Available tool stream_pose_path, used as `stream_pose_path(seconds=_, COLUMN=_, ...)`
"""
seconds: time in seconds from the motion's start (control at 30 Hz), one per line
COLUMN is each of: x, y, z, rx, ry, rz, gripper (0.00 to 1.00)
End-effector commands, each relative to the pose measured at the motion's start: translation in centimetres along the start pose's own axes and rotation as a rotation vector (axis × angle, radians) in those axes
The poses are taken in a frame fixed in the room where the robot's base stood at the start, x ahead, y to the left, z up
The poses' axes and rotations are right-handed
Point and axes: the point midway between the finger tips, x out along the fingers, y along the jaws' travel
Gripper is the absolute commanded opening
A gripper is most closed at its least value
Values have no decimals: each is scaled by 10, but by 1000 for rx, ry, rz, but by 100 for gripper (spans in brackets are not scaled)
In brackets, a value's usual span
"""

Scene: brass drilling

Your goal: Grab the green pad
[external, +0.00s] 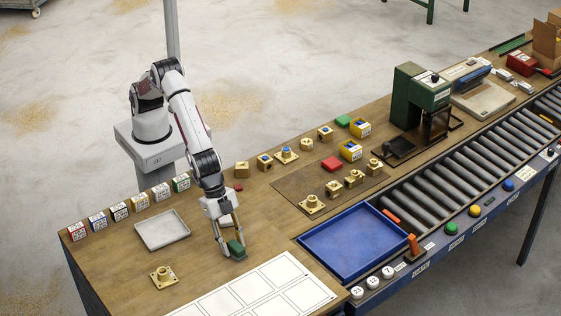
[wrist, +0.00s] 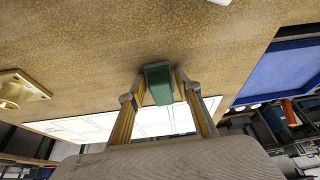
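A dark green pad (external: 237,251) is at my gripper, over the bare wooden table near the white printed sheet. My gripper (external: 232,246) points down with one finger on each side of this pad. In the wrist view, the pad (wrist: 158,84) sits between the two fingertips (wrist: 161,76), which appear to touch its sides. My gripper looks shut on it. Whether the pad rests on the table or is slightly raised is hard to tell.
A grey tray (external: 162,230) and a brass flanged part (external: 163,277) lie to the left. The white sheet (external: 257,292) is in front. A blue tray (external: 353,244) stands to the right beside the roller conveyor (external: 455,165).

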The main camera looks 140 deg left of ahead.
Motion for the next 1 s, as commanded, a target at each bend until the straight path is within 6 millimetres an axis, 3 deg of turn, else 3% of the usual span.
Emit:
stream_pose_path(seconds=0.03, x=0, y=0, z=0, rx=0, ry=0, rz=0, gripper=16)
stream_pose_path(seconds=0.1, x=0, y=0, z=0, rx=0, ry=0, rz=0, gripper=6)
stream_pose_path(seconds=0.57, x=-6, y=0, z=-3, rx=0, ry=2, rz=0, gripper=6)
stream_pose_path(seconds=1.0, x=-55, y=0, z=-24, rx=-1, ry=3, rz=1, gripper=6)
